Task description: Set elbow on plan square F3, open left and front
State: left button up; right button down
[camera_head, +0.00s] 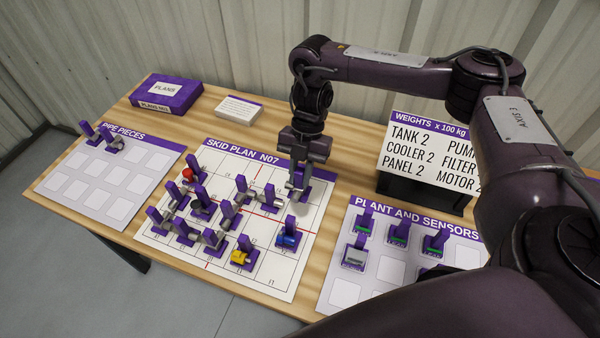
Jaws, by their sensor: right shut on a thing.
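My right gripper (299,179) is shut on a grey pipe piece with an upright purple tab (306,173), at the upper right part of the skid plan (312,215). The gripper hides much of this piece, so its open ends and whether it touches the board cannot be made out. Most square labels, F3 among them, are too small to read surely. Several grey pipe pieces with purple tabs (202,203) stand on the plan. Among them are a red-topped piece (187,175), a blue piece (288,237) and a yellow piece (240,257). My left gripper is not in view.
A pipe pieces board (72,188) at left holds few purple-tabbed pieces and many empty squares. The plant and sensors board (341,292) at right holds several pieces. A weights sign (428,150), a purple plans box (166,95) and a small card (239,109) stand behind.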

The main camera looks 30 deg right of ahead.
aim_at(300, 188)
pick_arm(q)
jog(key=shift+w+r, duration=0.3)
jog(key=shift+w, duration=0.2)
pick_arm(e)
jog(key=shift+f+b, duration=0.55)
jog(key=shift+f, duration=0.65)
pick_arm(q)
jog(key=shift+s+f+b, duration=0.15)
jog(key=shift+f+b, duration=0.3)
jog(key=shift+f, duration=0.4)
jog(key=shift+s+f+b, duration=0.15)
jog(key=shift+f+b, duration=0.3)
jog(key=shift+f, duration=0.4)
pick_arm(e)
jog(key=shift+f, duration=1.55)
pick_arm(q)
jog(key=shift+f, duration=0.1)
pick_arm(e)
jog(key=shift+f, duration=0.1)
pick_arm(q)
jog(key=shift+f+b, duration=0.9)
jog(key=shift+b, duration=0.15)
pick_arm(e)
jog(key=shift+f, duration=1.7)
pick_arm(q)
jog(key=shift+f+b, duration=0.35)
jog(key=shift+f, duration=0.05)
pick_arm(e)
jog(key=shift+f, duration=0.7)
